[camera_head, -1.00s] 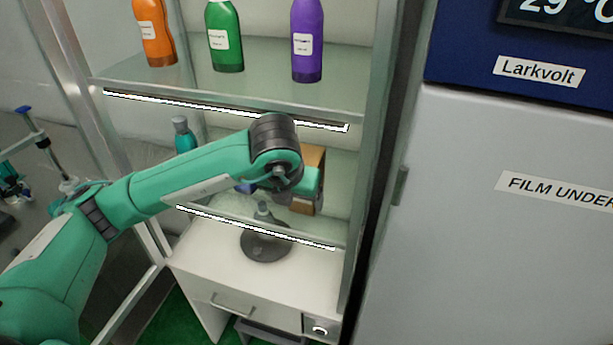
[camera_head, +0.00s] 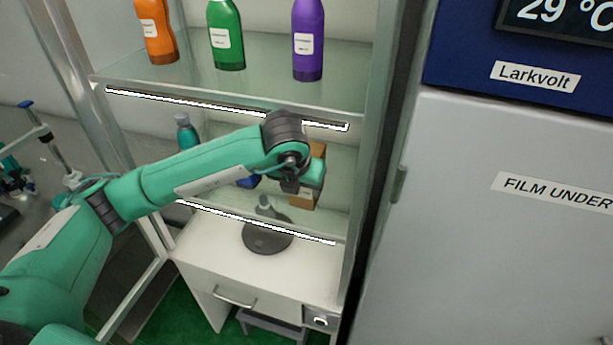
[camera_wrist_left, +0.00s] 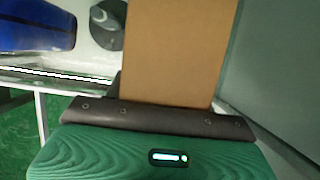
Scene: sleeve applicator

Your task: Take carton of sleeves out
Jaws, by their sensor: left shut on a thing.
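The carton of sleeves, a brown cardboard box (camera_head: 308,192), is on the middle glass shelf of the cabinet, at its right side. It fills the middle of the left wrist view (camera_wrist_left: 178,50). My left gripper (camera_head: 312,172) reaches into the cabinet and is shut on the carton. My forearm and wrist hide much of the carton in the head view. The gripper's dark jaw edge (camera_wrist_left: 150,120) lies against the carton's face in the wrist view. I cannot tell whether the carton touches the shelf. My right gripper is not in view.
A teal bottle (camera_head: 186,132) and a blue object (camera_head: 248,181) share the shelf. Orange (camera_head: 156,32), green (camera_head: 226,36) and purple (camera_head: 308,42) bottles stand on the shelf above. A dark round-based object (camera_head: 267,238) stands below. The cabinet's right frame (camera_head: 372,190) is close to the carton.

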